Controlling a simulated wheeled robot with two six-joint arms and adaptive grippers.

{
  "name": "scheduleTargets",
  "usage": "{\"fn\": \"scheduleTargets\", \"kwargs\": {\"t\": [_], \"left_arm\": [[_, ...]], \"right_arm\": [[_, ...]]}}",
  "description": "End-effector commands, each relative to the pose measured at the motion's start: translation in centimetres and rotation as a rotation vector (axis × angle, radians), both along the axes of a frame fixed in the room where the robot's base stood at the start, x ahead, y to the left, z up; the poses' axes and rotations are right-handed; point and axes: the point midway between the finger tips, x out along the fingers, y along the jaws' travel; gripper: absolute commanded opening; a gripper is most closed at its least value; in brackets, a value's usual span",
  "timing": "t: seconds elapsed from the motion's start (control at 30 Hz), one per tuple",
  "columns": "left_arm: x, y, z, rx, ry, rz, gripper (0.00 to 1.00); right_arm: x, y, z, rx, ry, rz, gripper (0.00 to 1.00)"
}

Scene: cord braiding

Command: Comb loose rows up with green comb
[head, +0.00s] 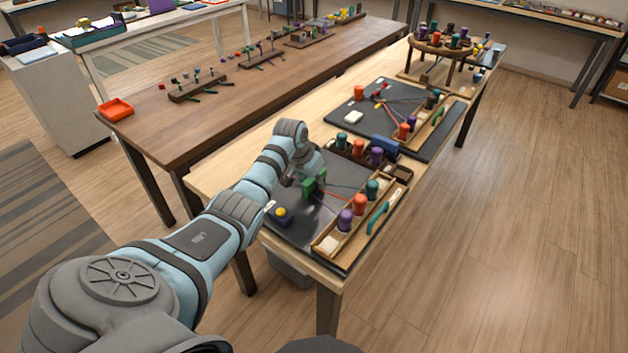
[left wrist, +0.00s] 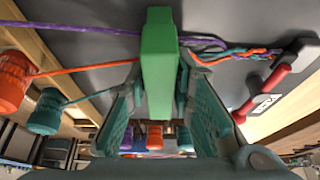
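The green comb (head: 313,184) is over the dark board (head: 290,236) on the near table. In the left wrist view the comb (left wrist: 158,60) is a green block between the fingers of my left gripper (left wrist: 160,75), which look closed on its sides. Purple, orange and teal cords run across the board. A braided stretch (left wrist: 240,52) lies to the right of the comb, by a grey clamp (left wrist: 300,48). The orange bobbin (head: 359,204), teal bobbin (head: 372,189) and purple bobbin (head: 345,220) stand in a wooden tray. The comb's teeth are hidden. My right gripper is out of view.
A yellow button (head: 281,212) sits on the board's left part. More bobbins (head: 376,156) stand behind, with a second board (head: 375,110) beyond. The wooden tray (head: 328,244) borders the board's right side. In the left wrist view a red handle (left wrist: 262,92) is close at right.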

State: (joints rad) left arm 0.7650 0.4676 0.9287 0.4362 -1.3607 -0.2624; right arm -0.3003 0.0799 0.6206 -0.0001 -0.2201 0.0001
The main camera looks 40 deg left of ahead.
Motion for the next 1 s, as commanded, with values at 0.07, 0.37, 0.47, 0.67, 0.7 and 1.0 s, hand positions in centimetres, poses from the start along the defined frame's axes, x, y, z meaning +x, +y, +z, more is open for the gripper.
{"fn": "scheduleTargets", "kwargs": {"t": [0.07,0.37,0.47,0.67,0.7,1.0], "left_arm": [[0.0,0.0,0.0,0.0,0.0,0.0,0.03],[0.0,0.0,0.0,0.0,0.0,0.0,0.0],[0.0,0.1,0.0,0.0,0.0,0.0,0.0],[0.0,0.7,-0.1,0.001,0.001,0.001,0.0],[0.0,0.9,-0.1,0.001,0.0,0.0,0.0],[0.0,1.9,-0.1,0.0,0.0,0.001,0.0]], "right_arm": [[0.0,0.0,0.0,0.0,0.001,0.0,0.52],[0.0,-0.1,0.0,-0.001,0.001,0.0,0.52],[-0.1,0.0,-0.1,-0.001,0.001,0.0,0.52],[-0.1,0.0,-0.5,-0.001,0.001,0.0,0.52],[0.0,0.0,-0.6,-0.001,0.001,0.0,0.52],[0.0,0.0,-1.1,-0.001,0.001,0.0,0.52]]}}
